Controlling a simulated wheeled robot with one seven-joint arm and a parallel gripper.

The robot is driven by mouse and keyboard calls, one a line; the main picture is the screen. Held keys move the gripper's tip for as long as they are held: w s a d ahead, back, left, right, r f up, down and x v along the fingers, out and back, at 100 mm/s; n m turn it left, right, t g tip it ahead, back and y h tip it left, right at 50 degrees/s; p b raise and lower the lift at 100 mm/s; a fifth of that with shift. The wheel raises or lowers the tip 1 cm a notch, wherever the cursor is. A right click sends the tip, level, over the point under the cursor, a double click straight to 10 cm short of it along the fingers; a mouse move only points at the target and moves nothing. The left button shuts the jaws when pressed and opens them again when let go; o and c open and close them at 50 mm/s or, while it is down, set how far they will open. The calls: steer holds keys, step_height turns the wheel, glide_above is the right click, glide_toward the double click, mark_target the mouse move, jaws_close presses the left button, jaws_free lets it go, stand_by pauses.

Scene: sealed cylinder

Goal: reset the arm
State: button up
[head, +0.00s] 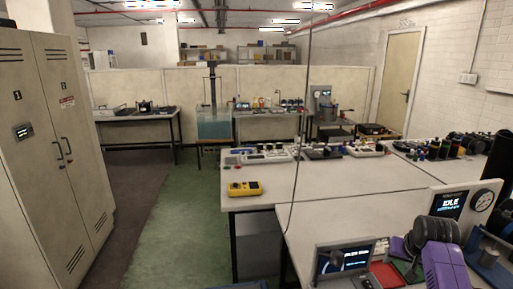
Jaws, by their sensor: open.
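No sealed cylinder can be made out for certain. A long pale workbench (345,197) stands at centre right, with a yellow handheld meter (245,188) near its left front corner.
Tall grey cabinets (50,140) line the left side. The green floor strip (185,235) between cabinets and bench is clear. A water tank (214,123) stands further back. A thin dark cable (303,110) hangs down across the bench. A small screen unit (343,262) sits at front.

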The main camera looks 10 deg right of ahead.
steer(key=s+a+f+n+t+h+b, duration=0.25)
steer(key=s+a+t, duration=0.65)
steer(key=s+a, duration=0.5)
steer(key=s+a+r+n+y, duration=0.1)
steer(key=s+a, duration=0.3)
steer(key=s, duration=0.8)
steer(key=s+a+r+n+y+b, duration=0.1)
steer(key=s+a, duration=0.4)
steer(key=s, duration=0.7)
steer(key=s+a+r+n+y+b, duration=0.1)
steer(key=s+a+y, duration=0.2)
steer(key=s, duration=0.9)
steer(key=shift+a, duration=1.25)
